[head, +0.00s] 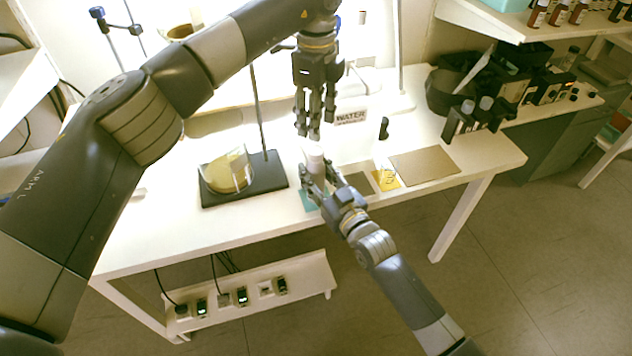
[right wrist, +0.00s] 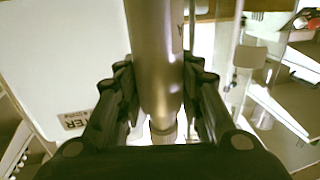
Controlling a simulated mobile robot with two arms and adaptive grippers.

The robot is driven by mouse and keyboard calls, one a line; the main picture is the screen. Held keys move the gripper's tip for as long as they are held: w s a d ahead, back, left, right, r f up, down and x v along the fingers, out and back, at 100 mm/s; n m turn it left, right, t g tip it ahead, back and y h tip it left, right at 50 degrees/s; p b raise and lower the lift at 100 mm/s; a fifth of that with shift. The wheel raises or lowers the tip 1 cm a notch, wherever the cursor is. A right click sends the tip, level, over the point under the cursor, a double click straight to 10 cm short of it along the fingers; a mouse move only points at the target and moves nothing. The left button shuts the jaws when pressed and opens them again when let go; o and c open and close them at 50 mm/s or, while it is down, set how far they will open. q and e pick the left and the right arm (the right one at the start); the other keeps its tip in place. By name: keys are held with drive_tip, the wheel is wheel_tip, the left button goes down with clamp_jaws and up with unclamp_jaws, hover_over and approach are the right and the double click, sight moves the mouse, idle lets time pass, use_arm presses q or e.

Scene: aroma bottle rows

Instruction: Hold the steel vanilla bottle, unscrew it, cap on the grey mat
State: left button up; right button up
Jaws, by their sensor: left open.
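The steel vanilla bottle (right wrist: 155,55) is between the fingers of my right gripper (right wrist: 163,90) in the right wrist view. The fingers close on its sides, and its narrow end (right wrist: 163,130) points down in that picture. In the head view only a pale part of the bottle (head: 314,158) shows above my right gripper (head: 318,176). My left gripper (head: 314,128) is open and points down just above the bottle, with no visible hold on it. The grey mat (head: 359,183) lies to the right of my right gripper, partly hidden by it.
A teal mat (head: 308,200) lies left of my right gripper. A yellow mat (head: 386,181) with a small glass and a tan board (head: 425,165) lie to the right. A white water canister (head: 350,142) stands behind. A stand base (head: 245,180) with a beaker is at left. Dark bottles (head: 460,120) stand right.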

sight(316, 150)
clamp_jaws()
use_arm(q)
drive_tip(key=m, duration=0.6)
drive_tip(key=shift+m, duration=0.3)
drive_tip(key=m, duration=0.3)
drive_tip(key=shift+m, duration=0.3)
drive_tip(key=m, duration=0.3)
drive_tip(key=shift+m, duration=0.3)
drive_tip(key=m, duration=1.7)
drive_tip(key=shift+m, duration=0.4)
drive_tip(key=m, duration=0.3)
drive_tip(key=shift+m, duration=0.3)
drive_tip(key=m, duration=0.9)
drive_tip(key=shift+f+m, duration=0.4)
drive_tip(key=shift+f, duration=3.6)
